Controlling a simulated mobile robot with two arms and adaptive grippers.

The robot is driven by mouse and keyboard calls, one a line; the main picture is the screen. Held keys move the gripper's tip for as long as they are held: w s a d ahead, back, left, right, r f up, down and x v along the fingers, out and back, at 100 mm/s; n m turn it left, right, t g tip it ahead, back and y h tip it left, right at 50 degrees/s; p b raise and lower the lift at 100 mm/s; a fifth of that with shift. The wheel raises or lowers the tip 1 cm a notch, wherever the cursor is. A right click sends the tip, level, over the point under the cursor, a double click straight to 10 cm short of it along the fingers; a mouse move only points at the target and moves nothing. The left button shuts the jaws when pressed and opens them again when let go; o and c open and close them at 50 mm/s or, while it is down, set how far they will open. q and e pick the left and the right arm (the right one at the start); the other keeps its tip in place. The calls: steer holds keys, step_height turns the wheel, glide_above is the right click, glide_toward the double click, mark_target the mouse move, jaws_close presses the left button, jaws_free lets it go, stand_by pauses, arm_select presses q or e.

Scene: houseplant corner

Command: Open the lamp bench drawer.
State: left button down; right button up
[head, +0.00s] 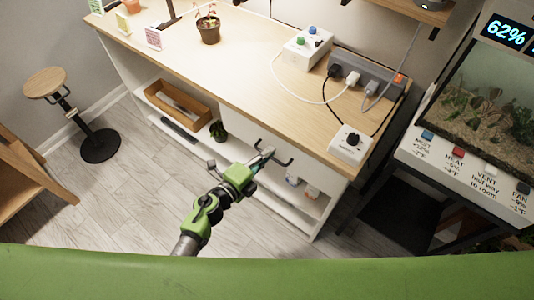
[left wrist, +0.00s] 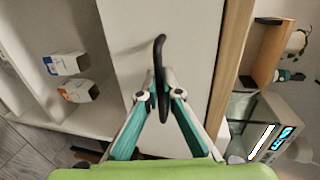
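The lamp bench (head: 215,65) has a light wood top and white sides. Its white drawer front (head: 318,167) is under the right part of the top and looks flush with the bench. A dark bar handle (head: 286,162) sticks out from it. In the left wrist view the black handle (left wrist: 160,52) stands out from the pale drawer front (left wrist: 185,40). My left gripper (head: 267,153) is at the handle; in the left wrist view its fingertips (left wrist: 158,78) close in on both sides of the bar. My right gripper is not in view.
Plugs, a power strip (head: 365,72) and a white box (head: 350,143) lie on the bench top. The open shelf below holds a wooden box (head: 178,103) and small cartons (left wrist: 65,63). A terrarium (head: 480,110) stands at right, a stool (head: 45,83) at left. Floor in front is clear.

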arm_select(q)
steer(key=shift+s, duration=0.1)
steer(key=f+v, duration=0.2)
steer(key=v, duration=0.9)
steer(key=f+b+v, duration=0.1)
steer(key=f+v, duration=0.1)
steer(key=v, duration=1)
steer(key=shift+s+a+f, duration=0.35)
steer(key=shift+s+f, duration=0.05)
steer(key=shift+s, duration=0.05)
steer(key=c, duration=2.5)
jaws_free()
steer(key=shift+c, duration=0.2)
